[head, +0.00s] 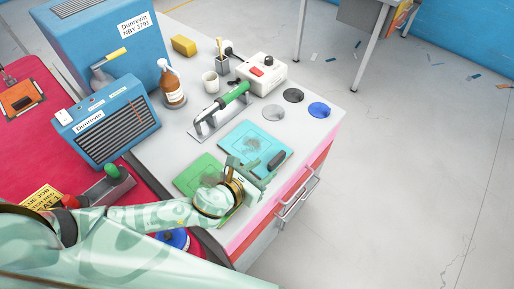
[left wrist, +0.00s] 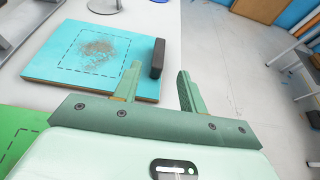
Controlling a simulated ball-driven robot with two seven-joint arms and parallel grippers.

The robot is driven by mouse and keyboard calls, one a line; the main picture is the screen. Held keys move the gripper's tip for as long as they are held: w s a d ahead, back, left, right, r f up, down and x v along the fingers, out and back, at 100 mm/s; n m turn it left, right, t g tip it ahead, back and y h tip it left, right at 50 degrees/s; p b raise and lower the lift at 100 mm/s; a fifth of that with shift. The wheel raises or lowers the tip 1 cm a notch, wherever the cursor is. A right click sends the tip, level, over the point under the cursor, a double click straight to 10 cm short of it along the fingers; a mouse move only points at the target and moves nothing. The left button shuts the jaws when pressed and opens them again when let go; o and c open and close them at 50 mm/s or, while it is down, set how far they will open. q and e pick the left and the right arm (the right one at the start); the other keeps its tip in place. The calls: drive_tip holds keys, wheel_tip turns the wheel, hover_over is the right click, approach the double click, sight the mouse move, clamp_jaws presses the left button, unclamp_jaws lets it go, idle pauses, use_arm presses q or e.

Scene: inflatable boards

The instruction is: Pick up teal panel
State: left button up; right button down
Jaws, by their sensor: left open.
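The teal panel (head: 250,138) lies flat on the grey bench top near its right edge. It has a dashed outline, a rough grey patch and an upright black block (head: 277,159) at its near right side. In the left wrist view the teal panel (left wrist: 65,60) fills the upper left, and the black block (left wrist: 157,58) shows just beyond the gap between my fingers. My left gripper (head: 262,171) is open and empty at the panel's near edge; its fingers also show in the left wrist view (left wrist: 158,73). My right gripper is not in view.
A green panel (head: 196,173) lies beside the teal one, partly behind my left arm. A green-handled tool on a stand (head: 222,109), round discs (head: 319,110) and a white box with a red switch (head: 262,73) are farther back. Open floor lies right of the bench.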

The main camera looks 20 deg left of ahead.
sight(277, 158)
use_arm(q)
drive_tip(key=shift+x, duration=0.95)
drive_tip(key=shift+w+d+f, duration=0.2)
drive_tip(key=shift+w, duration=0.25)
drive_tip(key=b+x, duration=0.2)
drive_tip(key=x, duration=0.3)
drive_tip(key=shift+w+a+r, duration=0.1)
drive_tip(key=shift+w+r, duration=0.05)
drive_tip(key=shift+r, duration=0.15)
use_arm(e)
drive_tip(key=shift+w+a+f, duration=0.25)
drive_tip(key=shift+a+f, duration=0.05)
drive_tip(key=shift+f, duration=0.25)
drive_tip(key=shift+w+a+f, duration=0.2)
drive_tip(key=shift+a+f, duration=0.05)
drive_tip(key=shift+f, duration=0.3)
use_arm(q)
clamp_jaws()
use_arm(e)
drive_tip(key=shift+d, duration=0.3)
